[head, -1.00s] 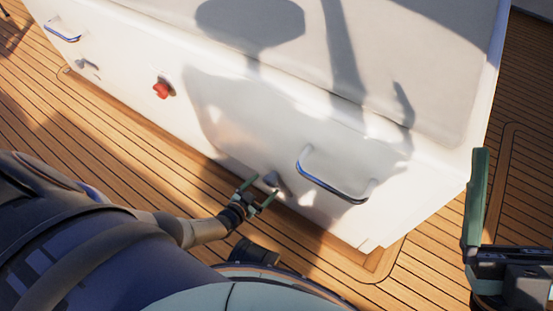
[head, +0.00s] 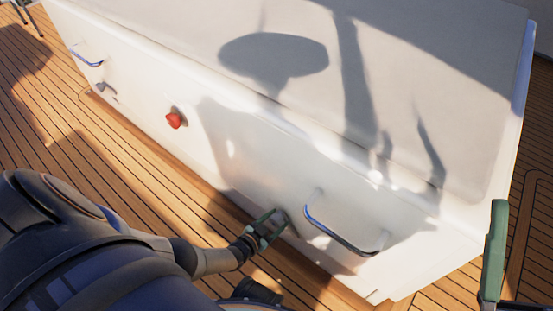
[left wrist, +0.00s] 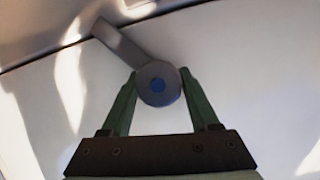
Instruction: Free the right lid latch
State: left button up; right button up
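The right lid latch (left wrist: 119,42) is a grey lever slanting up and left from a round hub with a blue centre in the left wrist view. In the head view the latch (head: 291,227) is on the white front panel, partly hidden by my left gripper (head: 281,219). The green fingers of that gripper (left wrist: 158,78) lie against both sides of the hub, with no clear gap. The lever's upper end is by the lid seam. Of my right gripper (head: 493,255), one green finger shows at the right edge, away from the panel.
A blue-edged handle (head: 340,238) is just right of the latch. A red knob (head: 175,118), a second latch (head: 106,89) and another handle (head: 87,56) are further left on the panel. The grey lid (head: 400,70) lies down above. Wooden deck (head: 110,150) is clear in front.

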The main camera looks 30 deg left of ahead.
pick_arm(q)
jog(key=c, duration=0.8)
jog(key=shift+f+n+h+b, duration=0.2)
jog(key=shift+n+h+b, duration=0.5)
jog(key=shift+n+b, duration=0.25)
jog(key=shift+n+h+b, duration=0.8)
jog(key=shift+n+b, duration=0.35)
jog(key=shift+r+n+h, duration=0.1)
jog(key=shift+n+h, duration=0.3)
jog(key=shift+n, duration=0.3)
jog(key=shift+n+t+h, duration=0.3)
jog(key=shift+n+h, duration=0.2)
jog(key=shift+n, duration=0.3)
jog(key=shift+r+n, duration=0.1)
jog(key=shift+n, duration=0.2)
